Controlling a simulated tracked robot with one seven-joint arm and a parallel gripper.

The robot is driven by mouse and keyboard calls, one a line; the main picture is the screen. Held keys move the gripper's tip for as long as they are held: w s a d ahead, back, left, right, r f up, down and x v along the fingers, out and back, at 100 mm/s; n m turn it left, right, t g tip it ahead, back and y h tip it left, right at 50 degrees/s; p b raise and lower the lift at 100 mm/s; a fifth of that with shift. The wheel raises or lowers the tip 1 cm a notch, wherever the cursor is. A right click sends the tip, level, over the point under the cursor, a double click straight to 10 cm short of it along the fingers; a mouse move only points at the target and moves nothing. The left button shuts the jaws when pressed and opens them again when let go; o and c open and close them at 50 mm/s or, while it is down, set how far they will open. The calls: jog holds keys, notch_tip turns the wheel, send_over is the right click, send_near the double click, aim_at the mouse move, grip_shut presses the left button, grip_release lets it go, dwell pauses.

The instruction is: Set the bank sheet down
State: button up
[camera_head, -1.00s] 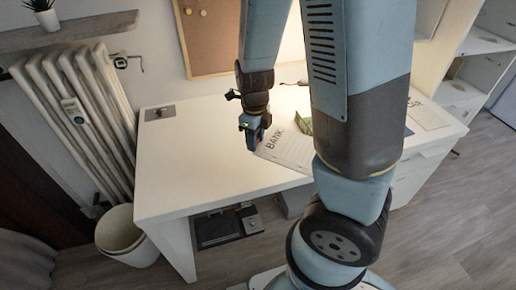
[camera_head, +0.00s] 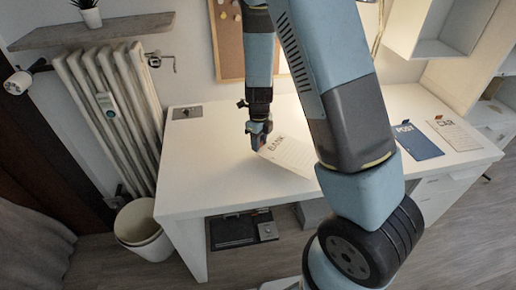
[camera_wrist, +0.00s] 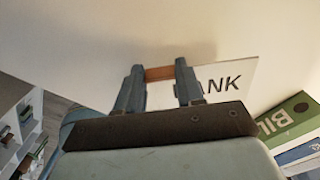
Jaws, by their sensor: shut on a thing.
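The bank sheet (camera_head: 291,155) is a white page headed "BANK". It is at the middle of the white desk (camera_head: 205,160), tilted, with its right part behind my arm. My gripper (camera_head: 259,143) is shut on its upper left corner, by an orange-brown tab that shows between the fingers in the wrist view (camera_wrist: 160,74). The sheet also shows in the wrist view (camera_wrist: 240,75), where the fingers cover the first letter. I cannot tell whether the sheet touches the desk top.
A blue "POST" sheet (camera_head: 416,142) and a "CAR" sheet (camera_head: 453,134) lie at the desk's right. A small grey plate (camera_head: 187,112) is at the back left. The desk's left part is clear.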

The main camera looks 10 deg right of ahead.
jog(key=shift+w+a+f, duration=0.1)
jog(key=shift+w+f, duration=0.35)
jog(key=shift+f, duration=0.05)
jog(key=shift+w+f, duration=0.1)
jog(key=shift+f, duration=0.3)
notch_tip(320, 180, down, 3)
jog(key=shift+r, duration=0.2)
jog(key=o, duration=1)
